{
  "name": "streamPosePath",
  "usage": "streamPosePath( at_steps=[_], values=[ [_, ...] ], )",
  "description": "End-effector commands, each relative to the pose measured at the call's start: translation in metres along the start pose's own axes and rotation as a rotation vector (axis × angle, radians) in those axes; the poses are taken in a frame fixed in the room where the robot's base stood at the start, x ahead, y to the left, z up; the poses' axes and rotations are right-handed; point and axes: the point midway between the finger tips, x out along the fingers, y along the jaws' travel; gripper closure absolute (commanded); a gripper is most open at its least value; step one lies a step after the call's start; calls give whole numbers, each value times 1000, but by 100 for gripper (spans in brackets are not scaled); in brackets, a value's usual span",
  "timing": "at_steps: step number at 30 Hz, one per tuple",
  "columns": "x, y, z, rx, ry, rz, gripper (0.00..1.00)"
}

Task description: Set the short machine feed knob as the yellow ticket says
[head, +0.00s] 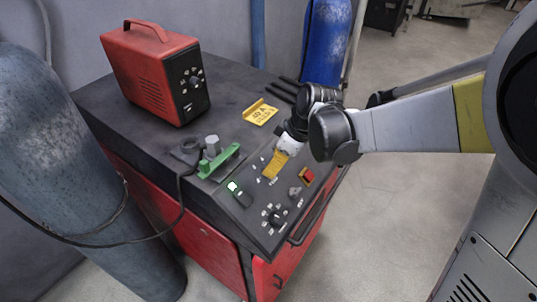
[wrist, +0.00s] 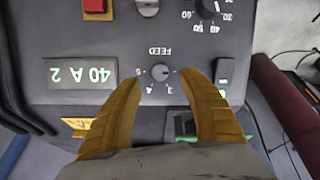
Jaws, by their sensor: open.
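The short machine is the low console with a sloped dark panel (head: 255,212) at the front of the cart. Its FEED knob (wrist: 160,72), small and grey with marks around it, shows upside down in the wrist view. I cannot read its pointer setting surely. My gripper (wrist: 160,77) is open, one yellow finger on each side of the knob, with gaps visible. In the head view my gripper (head: 271,172) is over the panel and hides this knob. The yellow ticket (head: 260,111) stands on the cart top behind the panel; its writing is too small to read surely.
A red machine (head: 152,75) stands at the back left. A green bracket (head: 219,161) lies left of the panel. Close to the knob are a numbered dial (head: 275,216), a red switch (head: 307,175), a rocker (wrist: 226,75) and a display (wrist: 83,73) reading "40 A 2". Gas cylinders flank the cart.

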Motion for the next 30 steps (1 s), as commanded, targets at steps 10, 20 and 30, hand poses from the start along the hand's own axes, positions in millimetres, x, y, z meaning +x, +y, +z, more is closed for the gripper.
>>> streamPosePath(
  at_steps=[10,20,30],
  values=[
    [46,0,0,1,0,1,51],
    [47,0,0,1,0,2,58],
    [47,1,0,2,-1,2,100]
  ],
)
